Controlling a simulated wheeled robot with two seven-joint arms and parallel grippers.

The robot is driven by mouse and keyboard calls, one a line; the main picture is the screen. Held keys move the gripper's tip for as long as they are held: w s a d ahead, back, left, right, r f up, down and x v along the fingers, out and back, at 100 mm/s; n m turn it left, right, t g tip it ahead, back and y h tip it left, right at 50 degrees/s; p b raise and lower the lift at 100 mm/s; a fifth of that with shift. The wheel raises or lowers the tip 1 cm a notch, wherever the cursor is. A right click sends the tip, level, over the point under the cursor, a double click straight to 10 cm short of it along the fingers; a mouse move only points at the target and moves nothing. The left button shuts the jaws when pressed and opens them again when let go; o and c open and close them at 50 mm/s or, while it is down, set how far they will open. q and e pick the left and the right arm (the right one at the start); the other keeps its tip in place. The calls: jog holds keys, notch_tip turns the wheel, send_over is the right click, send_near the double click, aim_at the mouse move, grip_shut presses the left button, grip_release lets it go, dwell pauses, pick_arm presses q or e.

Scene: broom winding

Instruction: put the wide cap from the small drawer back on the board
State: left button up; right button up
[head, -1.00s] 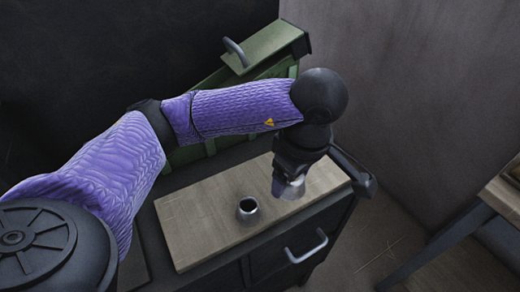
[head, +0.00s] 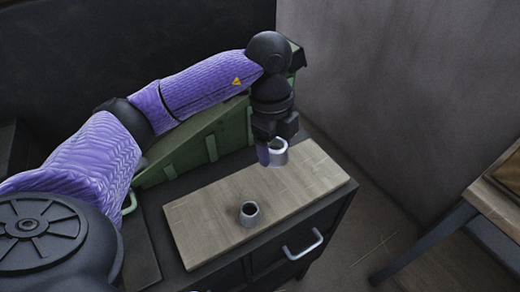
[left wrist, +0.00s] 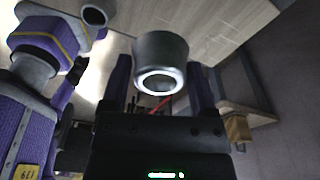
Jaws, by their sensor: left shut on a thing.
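The wooden board (head: 205,218) lies flat on top of a dark cabinet. My left gripper (head: 271,155), pointing down, is over the board's far right part. It is shut on a grey metal cap (head: 279,147), which looks like the wide cap. In the left wrist view this cap (left wrist: 160,50) sits between the two purple fingers and shows a bright ring-shaped end. I cannot tell whether it touches the board. A smaller, hollow metal cap (head: 250,216) stands upright on the board's near middle. My right gripper is not in view.
A green box (head: 190,150) stands behind the board, partly hidden by my arm. The cabinet's front has a drawer handle (head: 302,244). A wooden table (head: 490,190) stands at the right. The board is clear around the small cap.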

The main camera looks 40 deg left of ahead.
aim_at(273, 187)
pick_arm(q)
jog(key=shift+f+n, duration=0.3)
jog(key=shift+n, duration=0.1)
notch_tip(273, 187, down, 10)
jog(key=b, duration=0.4)
jog(key=shift+r, duration=0.3)
jog(key=shift+f, duration=0.1)
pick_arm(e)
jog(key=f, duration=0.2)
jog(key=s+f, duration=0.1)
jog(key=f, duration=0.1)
